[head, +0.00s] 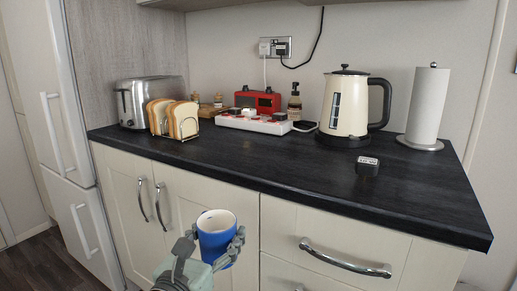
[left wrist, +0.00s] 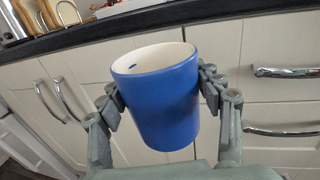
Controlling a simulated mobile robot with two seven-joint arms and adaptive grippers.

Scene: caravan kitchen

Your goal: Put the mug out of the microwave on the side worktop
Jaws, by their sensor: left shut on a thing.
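The blue mug (head: 216,237) with a white inside is held in my left gripper (head: 212,248), in front of the cupboard doors and below the worktop's front edge. In the left wrist view the mug (left wrist: 160,100) is upright or slightly tilted, with a finger of the left gripper (left wrist: 160,95) on each side of it. The dark side worktop (head: 290,168) lies behind and above the mug. The microwave is not in view. My right gripper is not in view.
On the worktop stand a toaster (head: 137,102), a toast rack with bread (head: 183,120), a white power strip (head: 252,123), a red radio (head: 258,101), a cream kettle (head: 346,103) and a paper roll (head: 428,104). A small black box (head: 367,166) sits right of centre. The front middle is clear.

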